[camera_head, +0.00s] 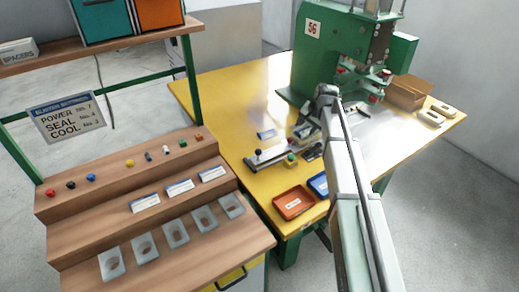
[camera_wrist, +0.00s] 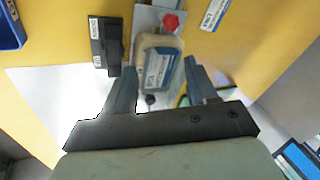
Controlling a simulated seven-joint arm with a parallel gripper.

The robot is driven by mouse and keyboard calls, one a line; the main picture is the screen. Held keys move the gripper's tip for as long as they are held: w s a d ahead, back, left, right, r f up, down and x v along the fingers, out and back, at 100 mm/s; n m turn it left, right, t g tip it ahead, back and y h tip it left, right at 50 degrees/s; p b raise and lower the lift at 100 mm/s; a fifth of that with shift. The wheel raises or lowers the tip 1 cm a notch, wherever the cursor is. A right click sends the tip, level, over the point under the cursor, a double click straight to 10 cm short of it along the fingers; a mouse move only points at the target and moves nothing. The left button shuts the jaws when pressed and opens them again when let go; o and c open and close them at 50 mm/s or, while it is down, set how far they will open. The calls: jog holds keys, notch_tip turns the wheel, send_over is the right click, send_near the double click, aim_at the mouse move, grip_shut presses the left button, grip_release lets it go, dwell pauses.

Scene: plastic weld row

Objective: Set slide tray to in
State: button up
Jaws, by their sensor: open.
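What looks like the slide tray (camera_head: 272,160) is a grey metal rail on the yellow table in front of the green machine (camera_head: 312,62). A black knob (camera_head: 258,152) stands at its near left end. My gripper (camera_head: 304,131) is over the far right part of the rail, toward the machine. In the wrist view my gripper (camera_wrist: 160,64) is open, with a pale block with a blue and white label (camera_wrist: 158,66) between or below its fingers; contact cannot be told. A small dark knob (camera_wrist: 151,99) shows between the fingers. My arm hides part of the machine's front.
A red tray (camera_head: 293,203) and a blue tray (camera_head: 319,184) lie near the table's front edge. A small green-based button box (camera_head: 291,160) stands beside the rail. A cardboard box (camera_head: 407,91) is at the right. A stepped wooden rack (camera_head: 125,215) stands left. Yellow tabletop left of the rail is mostly clear.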

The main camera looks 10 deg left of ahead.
jog(key=s+a+r+n+g, duration=0.2)
jog(key=s+a+r+n, duration=0.15)
jog(key=a, duration=0.35)
jog(key=s+a+r+n+g, duration=0.2)
jog(key=s+a+r+n, duration=0.1)
jog(key=s+a, duration=0.3)
jog(key=shift+h, duration=0.3)
jog(key=a+f, duration=0.1)
jog(key=f, duration=0.3)
jog(key=a+f, duration=0.1)
jog(key=f, duration=0.4)
jog(key=a+f, duration=0.2)
jog(key=f, duration=0.2)
jog(key=shift+f, duration=0.25)
jog(key=shift+c, duration=0.4)
grip_shut()
